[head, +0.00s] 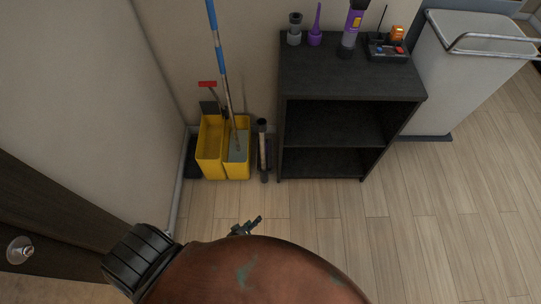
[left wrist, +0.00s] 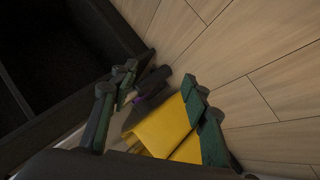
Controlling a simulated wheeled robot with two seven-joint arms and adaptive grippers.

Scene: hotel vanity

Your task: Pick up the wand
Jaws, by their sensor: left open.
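A dark upright tube (head: 263,150), which looks like the wand, stands on the floor between the yellow mop bucket and the black shelf. In the left wrist view a dark cylinder (left wrist: 154,80) with a purple part beside it shows beyond and between my fingers; it seems to be the same thing. My left gripper (head: 246,227) is low in front of the bucket, partly hidden by my arm. In the left wrist view the left gripper (left wrist: 158,77) is open, with nothing clearly held between its fingers. My right gripper is not in view.
The yellow mop bucket (head: 210,150) with a blue mop handle (head: 220,60) stands close left of the tube. The black shelf (head: 350,85) stands right, with several small items on top. A white bin (head: 470,60) is farther right. The wooden floor (head: 410,220) is clear.

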